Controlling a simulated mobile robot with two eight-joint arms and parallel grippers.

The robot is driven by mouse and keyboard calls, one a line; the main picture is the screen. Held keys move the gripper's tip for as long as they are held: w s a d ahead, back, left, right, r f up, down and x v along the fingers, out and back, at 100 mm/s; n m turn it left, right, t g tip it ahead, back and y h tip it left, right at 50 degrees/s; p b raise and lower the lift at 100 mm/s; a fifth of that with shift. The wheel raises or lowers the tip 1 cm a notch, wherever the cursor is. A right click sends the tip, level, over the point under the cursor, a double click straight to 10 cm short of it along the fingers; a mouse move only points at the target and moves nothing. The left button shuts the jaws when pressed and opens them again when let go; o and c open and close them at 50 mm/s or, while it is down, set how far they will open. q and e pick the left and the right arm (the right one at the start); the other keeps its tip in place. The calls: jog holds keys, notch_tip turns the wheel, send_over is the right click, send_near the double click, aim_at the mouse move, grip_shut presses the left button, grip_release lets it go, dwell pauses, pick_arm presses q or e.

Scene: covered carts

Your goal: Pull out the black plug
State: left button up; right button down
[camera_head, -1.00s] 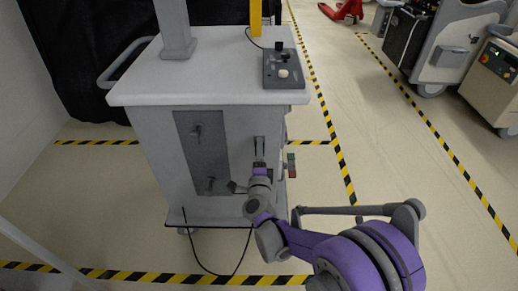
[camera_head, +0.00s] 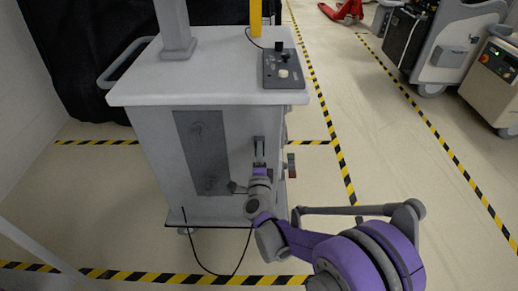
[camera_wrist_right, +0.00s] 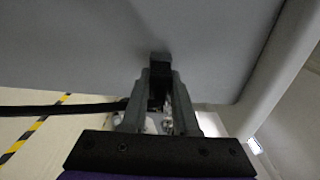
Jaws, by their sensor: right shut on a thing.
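The black plug (camera_wrist_right: 160,62) shows in the wrist view as a small dark block between the fingertips, against the grey face of the cart. I cannot tell how deep it sits. My right gripper (camera_wrist_right: 160,80) is shut on it. In the head view, my right gripper (camera_head: 259,168) is at the cart's front, just below a grey fitting (camera_head: 259,143), and the plug is mostly hidden there. The grey cart (camera_head: 155,180) has a dark panel (camera_head: 202,150) left of the gripper. My left gripper is not in view.
A black cable (camera_head: 205,269) hangs in a loop below the cart; a dark cable (camera_wrist_right: 60,107) runs in from the left in the wrist view. A control box (camera_head: 283,70) lies on the cart top. Other machines (camera_head: 462,45) stand far right.

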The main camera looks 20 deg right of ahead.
jog(key=shift+s, duration=0.15)
dwell(0.7)
jog(key=shift+v, duration=2.85)
